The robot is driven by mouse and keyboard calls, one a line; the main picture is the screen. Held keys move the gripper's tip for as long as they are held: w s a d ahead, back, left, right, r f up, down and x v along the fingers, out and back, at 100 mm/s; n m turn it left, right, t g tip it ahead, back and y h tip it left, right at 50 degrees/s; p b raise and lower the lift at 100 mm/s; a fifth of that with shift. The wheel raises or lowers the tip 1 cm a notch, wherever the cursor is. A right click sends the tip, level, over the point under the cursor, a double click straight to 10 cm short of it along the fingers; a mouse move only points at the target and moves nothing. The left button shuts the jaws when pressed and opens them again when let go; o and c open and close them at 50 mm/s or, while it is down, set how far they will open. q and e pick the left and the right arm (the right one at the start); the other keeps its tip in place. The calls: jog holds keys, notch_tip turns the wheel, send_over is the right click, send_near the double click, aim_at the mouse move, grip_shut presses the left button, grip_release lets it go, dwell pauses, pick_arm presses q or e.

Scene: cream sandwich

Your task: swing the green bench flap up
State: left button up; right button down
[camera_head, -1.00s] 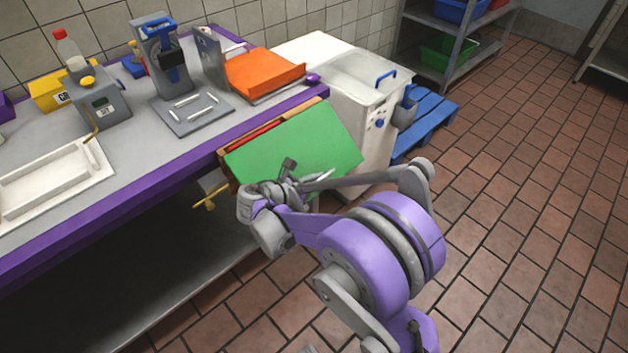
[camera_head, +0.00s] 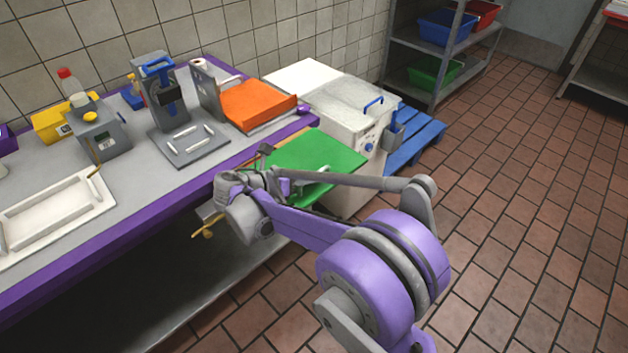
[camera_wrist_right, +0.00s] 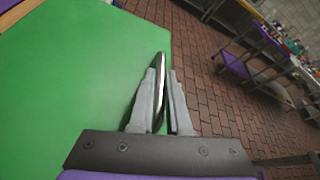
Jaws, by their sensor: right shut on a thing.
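The green bench flap (camera_head: 325,152) is at the right end of the purple-edged bench (camera_head: 150,190). It is raised to about level, a little below the bench top. It fills the left of the right wrist view (camera_wrist_right: 75,85). My right gripper (camera_wrist_right: 163,98) is shut on a thin metal handle (camera_wrist_right: 160,65) at the flap's edge. In the head view my right arm reaches across the flap's near side and hides part of it and most of the gripper. My left gripper is not in view.
An orange tray (camera_head: 256,104) and a grey stand (camera_head: 158,95) are on the bench. A white bin with a blue handle (camera_head: 345,110) stands behind the flap, and a blue pallet (camera_head: 415,140) lies beside it. The tiled floor (camera_head: 510,220) at right is clear.

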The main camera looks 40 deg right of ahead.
jog(key=shift+w+r, duration=0.1)
jog(key=shift+r, duration=0.15)
jog(key=c, duration=1.2)
grip_release()
jog(key=shift+o, duration=0.2)
jog(key=v, duration=1)
jog(key=shift+a+r, duration=0.15)
jog(key=shift+a, duration=0.2)
